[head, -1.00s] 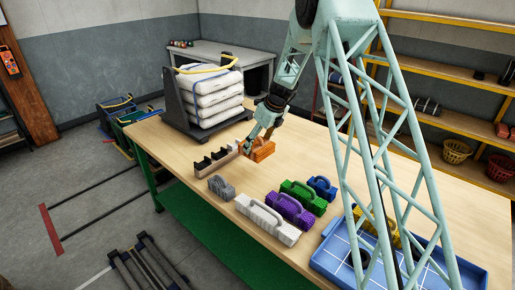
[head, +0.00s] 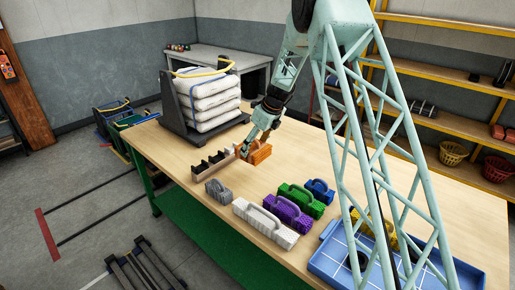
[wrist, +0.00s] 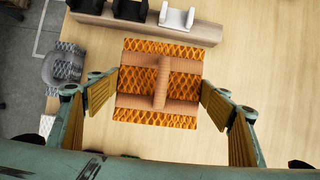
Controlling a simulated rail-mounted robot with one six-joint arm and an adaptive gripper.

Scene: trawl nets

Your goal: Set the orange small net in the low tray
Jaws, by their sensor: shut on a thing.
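The orange small net (head: 261,154) is a block with a netted surface and a plain handle-like bar on top. It sits on the table beside the slotted wooden rack. In the wrist view the net (wrist: 158,108) lies between the two fingers. My gripper (head: 248,152) is shut on it, one finger on each side. The net appears to be still at table height. The low blue tray (head: 328,264), with a white grid, stands at the right front of the table, partly hidden behind my arm. A yellow net (head: 388,238) lies in it.
Purple (head: 286,213), green (head: 303,199), blue (head: 320,190), white (head: 264,222) and grey (head: 217,193) nets stand between rack and tray. The wooden rack (head: 204,173) is just left of my gripper. A stack of white bundles (head: 212,103) stands behind.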

